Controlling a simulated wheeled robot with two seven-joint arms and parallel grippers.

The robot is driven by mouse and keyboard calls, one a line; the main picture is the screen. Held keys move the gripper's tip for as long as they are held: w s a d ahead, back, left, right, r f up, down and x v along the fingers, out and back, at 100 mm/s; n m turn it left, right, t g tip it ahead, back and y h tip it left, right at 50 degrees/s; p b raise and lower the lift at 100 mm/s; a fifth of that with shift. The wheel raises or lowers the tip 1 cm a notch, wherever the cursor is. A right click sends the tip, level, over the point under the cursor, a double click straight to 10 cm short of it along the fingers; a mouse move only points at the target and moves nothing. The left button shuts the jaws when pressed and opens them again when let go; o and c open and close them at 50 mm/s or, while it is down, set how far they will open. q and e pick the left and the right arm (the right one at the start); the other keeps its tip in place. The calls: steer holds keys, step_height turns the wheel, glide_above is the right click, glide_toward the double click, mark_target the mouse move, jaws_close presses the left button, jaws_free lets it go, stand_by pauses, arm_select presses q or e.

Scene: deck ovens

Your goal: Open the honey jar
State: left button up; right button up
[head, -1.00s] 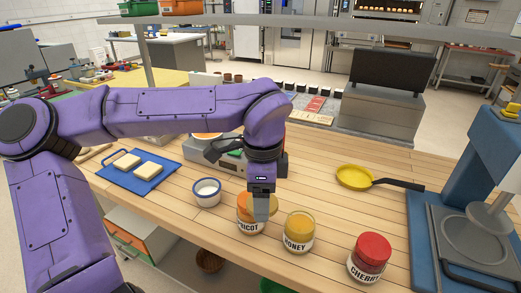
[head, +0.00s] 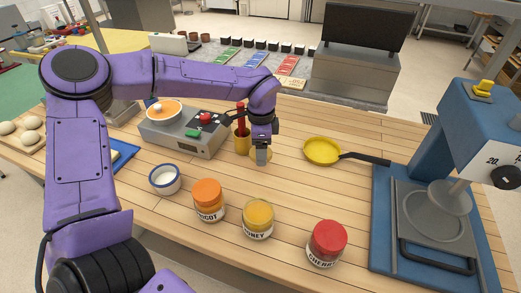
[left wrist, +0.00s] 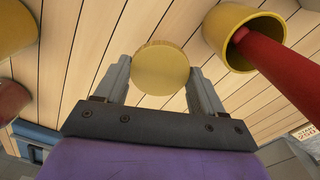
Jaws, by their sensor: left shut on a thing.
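The honey jar (head: 258,220) stands upright on the wooden table between the apricot jar (head: 208,200) and the cherry jar (head: 326,243). Its top looks golden, with no separate lid clearly seen on it. My left gripper (head: 262,156) is behind the jar, apart from it, pointing down beside the yellow cup. In the left wrist view, the gripper (left wrist: 160,85) is shut on a flat round yellow lid (left wrist: 161,67). In the head view the fingers partly hide this lid; I cannot tell whether it touches the table. My right gripper is not in view.
A yellow cup (head: 242,142) with a red-handled tool stands close to the left gripper.

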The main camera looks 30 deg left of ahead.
arm_select(q)
steer(key=shift+w+a+f, duration=0.15)
steer(key=shift+w+f, duration=0.05)
steer(key=shift+f, duration=0.1)
step_height(320, 180, down, 3)
steer(key=shift+r+p, duration=0.15)
steer(key=shift+p, duration=0.2)
steer(key=shift+w+f, duration=0.2)
steer(key=shift+f, duration=0.25)
steer(key=shift+s+f+b, duration=0.1)
steer(key=shift+f+b, duration=0.05)
steer(key=shift+b, duration=0.15)
steer(key=o, duration=1.2)
steer(key=shift+c, duration=0.2)
